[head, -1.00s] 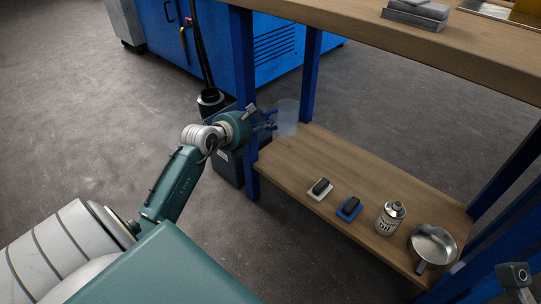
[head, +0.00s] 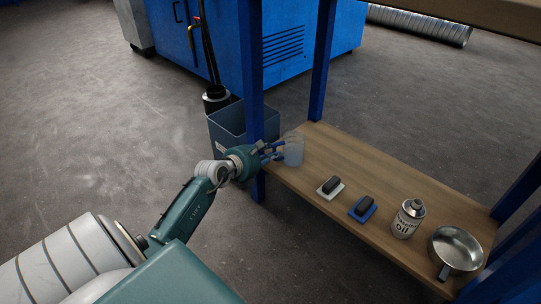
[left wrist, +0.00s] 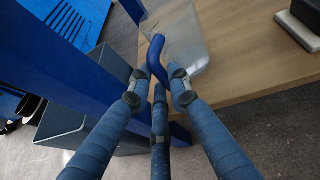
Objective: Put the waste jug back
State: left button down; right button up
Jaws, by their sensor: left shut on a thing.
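The waste jug (head: 294,152) is a clear, see-through vessel with a blue handle (left wrist: 156,55). It is upright at the left end of the lower wooden shelf (head: 380,187). I cannot tell whether its base touches the wood. My left gripper (head: 271,151) reaches in past the blue post from the left and is shut on the jug's handle. In the left wrist view the gripper's fingers (left wrist: 158,80) close around the handle, with the clear jug body (left wrist: 178,38) just beyond. My right gripper is not in view.
A white-based block (head: 330,187), a blue-based block (head: 362,208), an oil can (head: 408,218) and a metal pan (head: 457,248) stand along the shelf. A blue post (head: 251,75) is close to my gripper. A grey bin (head: 228,125) stands behind it.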

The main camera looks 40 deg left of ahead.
pick_arm(q)
jog(key=shift+r, duration=0.1)
jog(key=c, duration=1.6)
grip_release()
